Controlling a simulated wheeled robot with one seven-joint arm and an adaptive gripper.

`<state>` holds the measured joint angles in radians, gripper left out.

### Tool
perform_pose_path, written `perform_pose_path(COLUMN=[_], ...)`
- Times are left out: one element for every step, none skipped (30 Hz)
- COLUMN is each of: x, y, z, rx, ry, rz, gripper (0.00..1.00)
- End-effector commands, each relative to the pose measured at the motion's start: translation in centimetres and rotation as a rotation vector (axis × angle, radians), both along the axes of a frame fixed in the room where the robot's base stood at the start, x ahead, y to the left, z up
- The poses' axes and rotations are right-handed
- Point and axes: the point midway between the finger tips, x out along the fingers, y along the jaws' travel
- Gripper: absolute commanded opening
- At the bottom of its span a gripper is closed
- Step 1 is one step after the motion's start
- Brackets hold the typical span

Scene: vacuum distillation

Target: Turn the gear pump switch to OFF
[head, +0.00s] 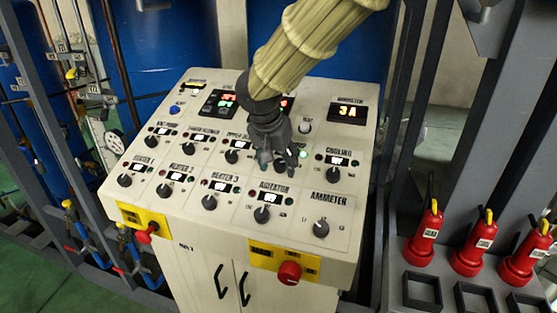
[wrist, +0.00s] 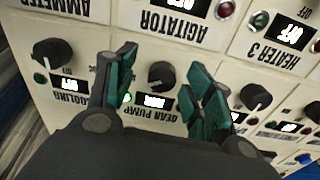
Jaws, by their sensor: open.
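The gear pump switch is a black round knob (wrist: 160,75) on the white control panel, above its upside-down GEAR PUMP label (wrist: 160,114) in the wrist view. My gripper (wrist: 163,68) is open, with one teal-padded finger on each side of the knob. I cannot tell whether the fingers touch it. In the head view my gripper (head: 278,160) points down at the middle row of the panel and hides most of that switch. A lit green lamp (head: 303,154) shows just right of the fingers. The knob's exact setting is hard to read.
The cooling knob (head: 333,174) is to the right, and the agitator knob (head: 262,215) is below on the control panel (head: 230,250). Red emergency buttons (head: 289,273) sit on the front edge. Several red extinguishers (head: 473,250) stand at the right.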

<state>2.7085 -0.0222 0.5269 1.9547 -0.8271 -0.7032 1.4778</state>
Motion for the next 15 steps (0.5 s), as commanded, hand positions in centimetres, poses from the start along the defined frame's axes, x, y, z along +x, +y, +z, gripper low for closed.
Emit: perform_pose_path(x=[0.17,0.24,0.28,0.32,0.33,0.33,0.32,0.31,0.3,0.3,0.28,0.28,0.27,0.26,0.26], y=[-0.04,-0.05,-0.05,-0.06,-0.05,-0.05,-0.05,-0.05,-0.05,-0.04,-0.04,-0.04,-0.04,-0.03,-0.03], z=[-0.25,-0.3,-0.36,-0.39,-0.4,-0.4,-0.38,-0.36,-0.34,-0.33,-0.32,-0.3,-0.29,-0.27,-0.25], rx=[0.0,0.0,0.0,0.0,0.0,0.0,0.0,0.0,0.0,0.0,0.0,0.0,0.0,0.0,0.0], ry=[0.003,0.004,0.004,0.005,0.005,0.005,0.005,0.005,0.004,0.004,0.004,0.004,0.004,0.004,0.004], rz=[0.0,-0.001,-0.001,-0.001,-0.001,-0.001,-0.001,-0.001,-0.001,-0.001,-0.001,-0.001,-0.001,-0.001,-0.001], gripper=[0.52,0.52,0.52,0.52,0.5,0.43,0.38,0.32,0.25,0.2,0.14,0.07,0.06,0.06,0.06])
